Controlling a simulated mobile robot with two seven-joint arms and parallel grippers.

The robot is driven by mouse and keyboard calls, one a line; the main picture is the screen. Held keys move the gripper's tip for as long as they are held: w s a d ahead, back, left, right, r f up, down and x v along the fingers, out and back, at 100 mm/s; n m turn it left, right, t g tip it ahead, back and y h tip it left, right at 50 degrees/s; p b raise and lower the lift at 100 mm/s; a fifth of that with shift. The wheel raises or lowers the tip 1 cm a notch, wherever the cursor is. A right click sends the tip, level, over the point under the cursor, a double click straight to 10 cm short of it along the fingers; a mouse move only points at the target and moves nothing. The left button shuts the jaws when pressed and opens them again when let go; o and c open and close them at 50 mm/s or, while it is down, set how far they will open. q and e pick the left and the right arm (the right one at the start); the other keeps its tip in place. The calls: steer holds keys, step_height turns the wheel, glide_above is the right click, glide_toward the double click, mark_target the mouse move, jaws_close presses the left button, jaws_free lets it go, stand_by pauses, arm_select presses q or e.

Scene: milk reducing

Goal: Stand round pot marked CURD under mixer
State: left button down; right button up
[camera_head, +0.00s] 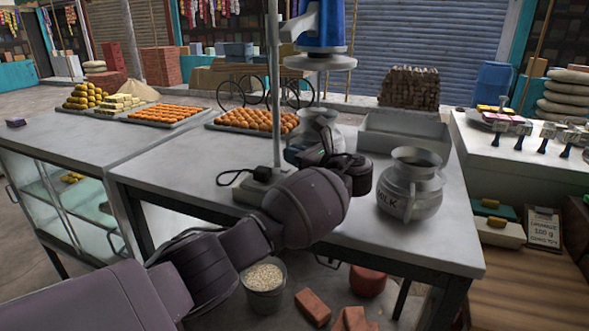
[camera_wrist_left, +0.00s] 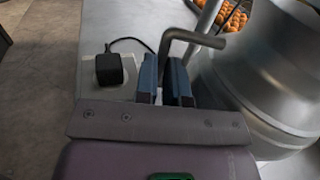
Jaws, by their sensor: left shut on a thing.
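A round metal pot (camera_head: 323,119) stands or hangs below the mixer (camera_head: 322,25), near its thin shaft; its lower part is hidden by my left arm, and I cannot read any marking on it. In the left wrist view the pot (camera_wrist_left: 275,75) fills the right side, with a bent grey handle (camera_wrist_left: 195,38) reaching toward my fingers. My left gripper (camera_head: 318,146) is at the pot's near side, and in the wrist view its blue fingers (camera_wrist_left: 165,78) are shut on the handle. My right gripper is not in view.
A pot marked MILK (camera_head: 408,190) stands on the table to the right. Behind it is a grey tray (camera_head: 405,131). The mixer's pole (camera_head: 274,90) rises left of the pot. A tray of orange sweets (camera_head: 255,121) lies at the back.

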arm_select(q)
step_height(320, 180, down, 3)
steer(key=shift+f, duration=0.3)
steer(key=c, duration=1.2)
jaws_free()
steer(key=shift+c, duration=0.2)
steer(key=shift+o, duration=0.2)
steer(key=shift+f, duration=0.1)
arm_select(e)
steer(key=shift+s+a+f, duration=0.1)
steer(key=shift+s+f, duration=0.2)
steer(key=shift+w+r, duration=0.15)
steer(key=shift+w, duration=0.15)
